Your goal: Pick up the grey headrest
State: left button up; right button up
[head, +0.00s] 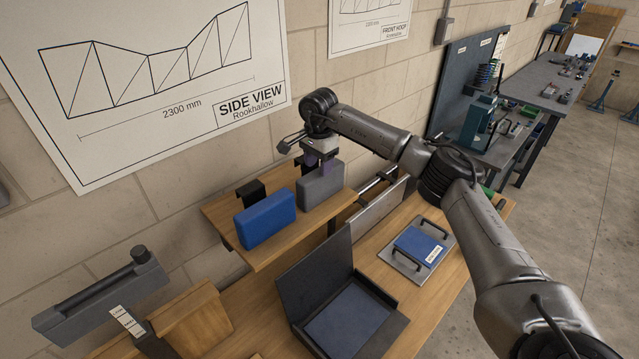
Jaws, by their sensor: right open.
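The grey headrest (321,186) is a padded block standing upright on the raised wooden shelf, to the right of a blue block of similar shape. My right gripper (326,166) is directly above it, pointing down. Its jaws are open and its fingertips are at the top edge of the grey headrest, overlapping it in this view. I cannot tell whether they touch it. My left gripper is not in view.
The blue padded block (266,218) stands close left on the wooden shelf (285,245). Black brackets (250,191) stand behind it. An open dark box (385,312) and a plate with a blue pad (418,246) lie on the lower bench. The wall is close behind.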

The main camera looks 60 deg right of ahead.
aim_at(320, 178)
jog(key=shift+s+f+p, duration=0.15)
jog(key=shift+f+p, duration=0.45)
jog(key=shift+f, duration=1.9)
jog(key=shift+c, duration=0.5)
jog(key=c, duration=0.6)
